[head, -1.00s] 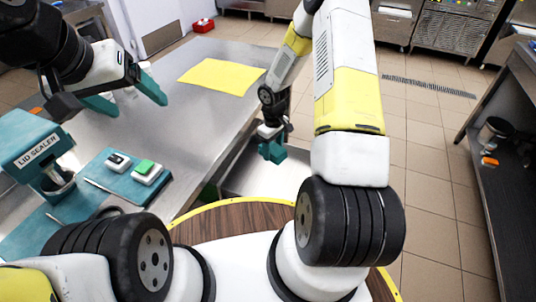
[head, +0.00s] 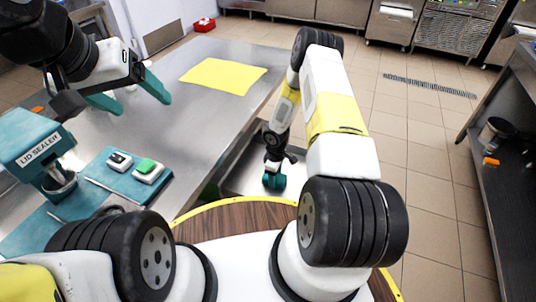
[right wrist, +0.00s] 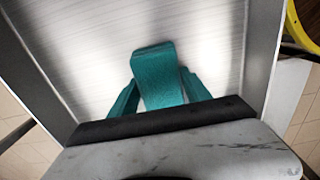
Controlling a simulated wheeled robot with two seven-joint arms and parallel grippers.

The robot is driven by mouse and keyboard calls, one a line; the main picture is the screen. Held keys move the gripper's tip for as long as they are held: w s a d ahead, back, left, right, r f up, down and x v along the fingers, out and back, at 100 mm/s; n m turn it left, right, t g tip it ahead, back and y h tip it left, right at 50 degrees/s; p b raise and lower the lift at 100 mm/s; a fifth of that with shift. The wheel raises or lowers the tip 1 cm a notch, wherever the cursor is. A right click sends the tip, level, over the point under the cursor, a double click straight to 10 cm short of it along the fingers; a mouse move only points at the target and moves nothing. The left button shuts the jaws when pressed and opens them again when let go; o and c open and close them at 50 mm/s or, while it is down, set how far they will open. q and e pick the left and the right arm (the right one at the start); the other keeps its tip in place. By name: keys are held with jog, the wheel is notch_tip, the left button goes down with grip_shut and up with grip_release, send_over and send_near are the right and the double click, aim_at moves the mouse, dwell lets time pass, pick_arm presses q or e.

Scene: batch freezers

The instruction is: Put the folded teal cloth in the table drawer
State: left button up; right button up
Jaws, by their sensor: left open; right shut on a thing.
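My right gripper (head: 273,178) is low inside the open metal table drawer (head: 240,174), beside the table. In the right wrist view, it is shut on the folded teal cloth (right wrist: 158,74), a narrow upright bundle between its teal fingers. The drawer's bare floor and side walls surround it in that view. I cannot tell whether the cloth touches the floor. In the head view, cloth and fingers blend into one teal patch. My left gripper (head: 129,92) is open and empty above the table at the left.
A yellow cloth (head: 223,76) lies flat on the steel table (head: 205,120). A lid sealer (head: 35,150) and a teal mat (head: 107,182) with small items stand at the left. A dark shelf unit (head: 500,190) is at the right, with open tiled floor between.

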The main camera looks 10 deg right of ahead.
jog(key=shift+f, duration=0.2)
jog(key=o, duration=1.4)
jog(key=shift+c, duration=0.2)
jog(key=shift+r, duration=0.1)
